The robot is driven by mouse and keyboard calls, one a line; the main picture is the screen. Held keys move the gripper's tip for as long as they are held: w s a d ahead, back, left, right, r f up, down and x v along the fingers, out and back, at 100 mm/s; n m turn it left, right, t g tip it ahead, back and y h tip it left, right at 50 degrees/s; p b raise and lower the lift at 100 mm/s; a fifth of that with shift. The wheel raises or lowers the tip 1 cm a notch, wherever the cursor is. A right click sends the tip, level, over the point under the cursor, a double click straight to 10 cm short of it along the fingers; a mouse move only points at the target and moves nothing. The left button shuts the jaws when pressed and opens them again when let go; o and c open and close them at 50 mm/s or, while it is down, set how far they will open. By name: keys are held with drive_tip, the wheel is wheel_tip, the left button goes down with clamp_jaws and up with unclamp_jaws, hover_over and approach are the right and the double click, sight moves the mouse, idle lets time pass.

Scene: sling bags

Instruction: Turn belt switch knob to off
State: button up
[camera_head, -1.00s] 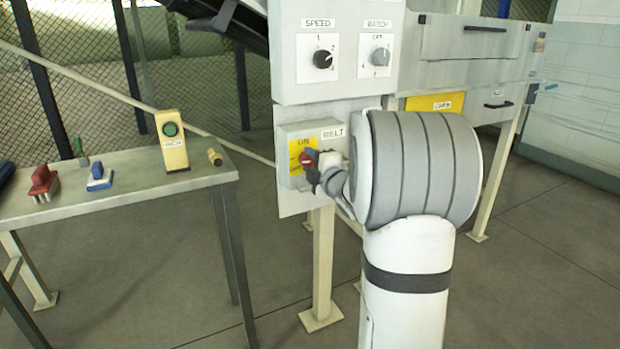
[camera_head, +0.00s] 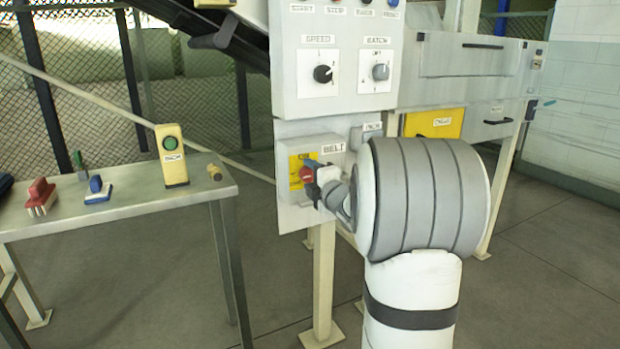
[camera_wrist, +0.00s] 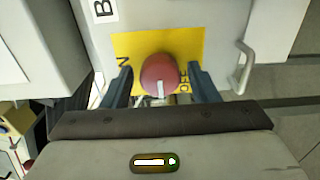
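The belt switch is a red round knob (camera_head: 306,174) on a yellow plate (camera_head: 296,162), on a grey box beside the BELT label (camera_head: 333,148). In the wrist view the knob (camera_wrist: 159,73) sits between the two blue-grey fingers of my gripper (camera_wrist: 161,88). A small gap shows on each side, so the gripper is open around the knob. The knob's white mark points down in the wrist view. Letters on the yellow plate show in part at left and right; the knob and fingers hide some. In the head view my gripper (camera_head: 311,177) partly covers the knob.
Above is a panel with the SPEED knob (camera_head: 322,74) and the BATCH knob (camera_head: 380,72). A handle (camera_wrist: 243,67) stands right of the yellow plate in the wrist view. A table (camera_head: 120,213) at left holds brushes and a yellow box (camera_head: 171,158).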

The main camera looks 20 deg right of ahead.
drive_tip(key=shift+o, duration=0.3)
drive_tip(key=s+p, duration=0.1)
drive_tip(key=s, duration=0.6)
drive_tip(key=shift+s+d, duration=0.15)
drive_tip(key=shift+s, duration=0.25)
